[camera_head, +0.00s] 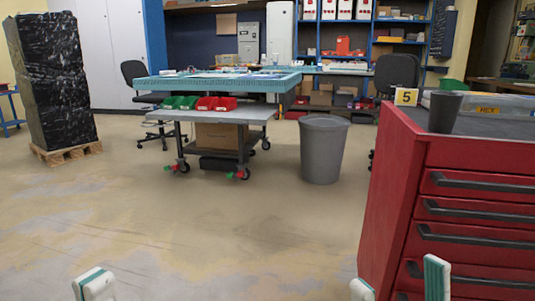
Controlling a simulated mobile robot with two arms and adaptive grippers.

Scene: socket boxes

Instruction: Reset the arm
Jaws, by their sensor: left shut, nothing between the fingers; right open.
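My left gripper (94,284) shows at the bottom left edge of the head view. Its white fingertips with a green stripe are shut together with nothing between them. My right gripper (400,286) shows at the bottom right edge. Its two white fingers stand apart, open and empty, in front of the red cabinet. Both grippers point upward in the picture, and the rest of both arms is out of view below. Neither gripper visibly holds anything.
A red drawer cabinet (400,190) stands close on the right, with a dark cup (444,111) on top. A grey bin (323,150), a workbench cart (262,116) and a black wrapped stack (55,85) on a pallet stand farther back. The floor (200,230) ahead is clear.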

